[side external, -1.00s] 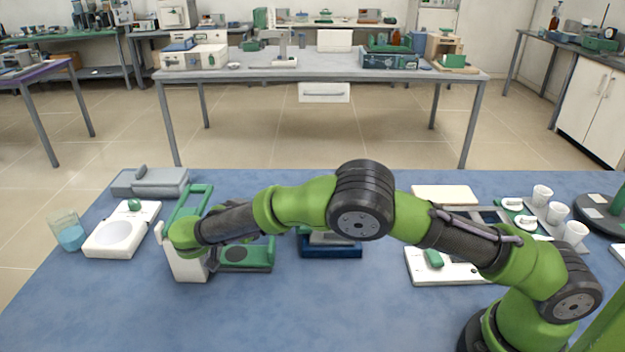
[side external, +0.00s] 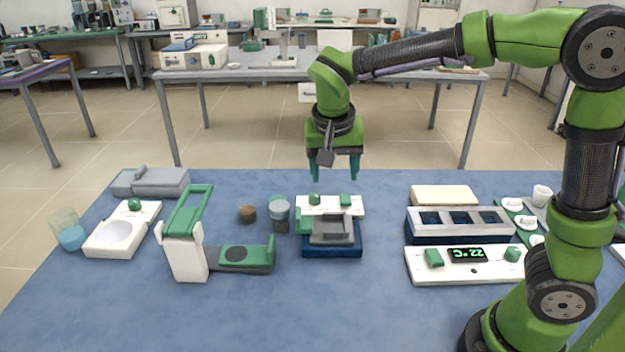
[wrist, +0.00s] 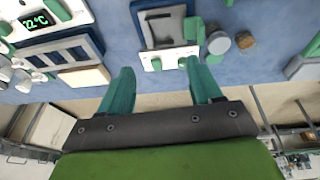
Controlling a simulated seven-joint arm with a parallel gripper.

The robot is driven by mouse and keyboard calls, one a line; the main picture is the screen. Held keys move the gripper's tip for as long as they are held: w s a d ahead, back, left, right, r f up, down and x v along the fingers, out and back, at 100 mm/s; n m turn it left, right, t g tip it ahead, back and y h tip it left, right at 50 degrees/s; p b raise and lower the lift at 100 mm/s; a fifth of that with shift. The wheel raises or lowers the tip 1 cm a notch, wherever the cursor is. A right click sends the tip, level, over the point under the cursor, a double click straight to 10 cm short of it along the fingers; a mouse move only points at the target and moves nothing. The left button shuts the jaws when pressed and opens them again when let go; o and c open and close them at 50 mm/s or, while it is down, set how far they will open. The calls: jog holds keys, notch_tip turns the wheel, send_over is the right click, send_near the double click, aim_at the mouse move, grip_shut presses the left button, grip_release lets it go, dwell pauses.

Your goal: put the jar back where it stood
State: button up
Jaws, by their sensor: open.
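A small grey jar (side external: 279,210) with a pale, glassy upper part stands upright on the blue table, just left of the blue-based device with a white panel. A brown round piece (side external: 248,214), like a stopper, lies left of it, apart. In the wrist view the jar (wrist: 218,43) and the brown piece (wrist: 245,40) show at upper right. My gripper (side external: 334,176) is open and empty, pointing down, above the table's back edge and behind the device. In the wrist view its fingertips (wrist: 157,72) are spread, with nothing between them. The jar's former place is unmarked.
The blue-based device (side external: 332,248) stands in front of my gripper. A green-and-white hinged device (side external: 186,262) is left of the jar; a beaker with blue liquid (side external: 71,236) is far left. A slotted block (side external: 460,222) and temperature panel (side external: 468,272) are right. Open table lies in front.

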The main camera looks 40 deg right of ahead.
jog(key=s+r+n+t+y, duration=0.2)
jog(key=s+n+t+y, duration=0.2)
jog(key=s, duration=1.1)
jog(key=shift+s+d+r+n+t+y, duration=0.2)
jog(key=shift+d+r+n+t+y, duration=0.2)
jog(key=shift+t, duration=0.3)
